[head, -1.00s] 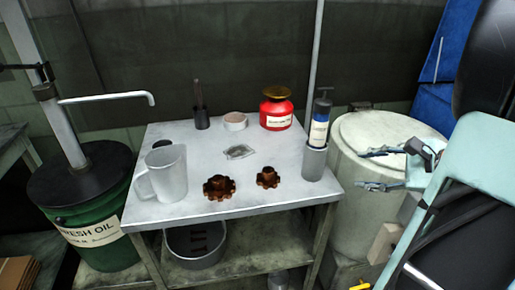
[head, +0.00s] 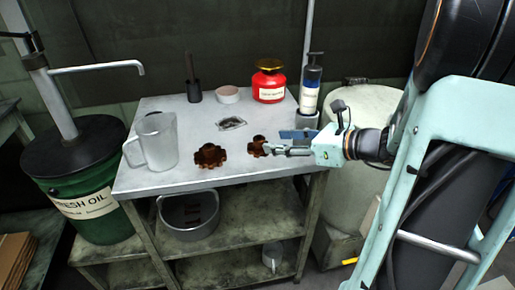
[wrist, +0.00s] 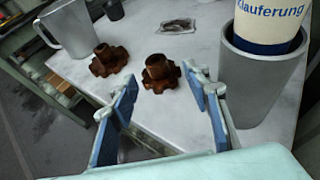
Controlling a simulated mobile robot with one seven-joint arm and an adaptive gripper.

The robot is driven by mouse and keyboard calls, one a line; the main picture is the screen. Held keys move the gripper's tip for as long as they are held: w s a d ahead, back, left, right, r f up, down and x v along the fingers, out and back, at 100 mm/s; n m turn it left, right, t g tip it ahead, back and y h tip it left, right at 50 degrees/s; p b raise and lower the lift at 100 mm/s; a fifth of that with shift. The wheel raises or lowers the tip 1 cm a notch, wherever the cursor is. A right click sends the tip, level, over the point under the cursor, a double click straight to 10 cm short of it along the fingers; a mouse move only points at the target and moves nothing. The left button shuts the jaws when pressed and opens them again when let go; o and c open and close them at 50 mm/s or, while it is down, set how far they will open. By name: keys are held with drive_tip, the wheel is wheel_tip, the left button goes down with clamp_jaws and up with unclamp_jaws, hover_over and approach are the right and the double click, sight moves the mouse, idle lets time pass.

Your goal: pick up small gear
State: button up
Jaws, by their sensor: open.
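The small gear (head: 257,146) is rusty brown and lies on the grey table, right of a larger rusty gear (head: 210,156). My gripper (head: 272,146) is open at the table's right side, and in the head view its fingers overlap the small gear's right edge. In the wrist view the small gear (wrist: 160,73) lies beyond the open blue-padded fingers of my gripper (wrist: 165,105), roughly in line with the gap between them. Nothing is between the fingers. The larger gear (wrist: 108,60) lies to its left there.
A clear jug (head: 157,140) stands at the table's left. A red container (head: 269,82), a round tin (head: 228,94) and a small packet (head: 231,123) are farther back.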

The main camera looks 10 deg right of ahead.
sight(260, 138)
drive_tip(key=x, duration=0.2)
drive_tip(key=b+x, duration=0.1)
drive_tip(key=x, duration=0.1)
drive_tip(key=b+x, duration=0.1)
drive_tip(key=x, duration=0.2)
drive_tip(key=shift+a+r, duration=0.3)
drive_tip(key=shift+r, duration=0.05)
clamp_jaws()
drive_tip(key=shift+r, duration=0.1)
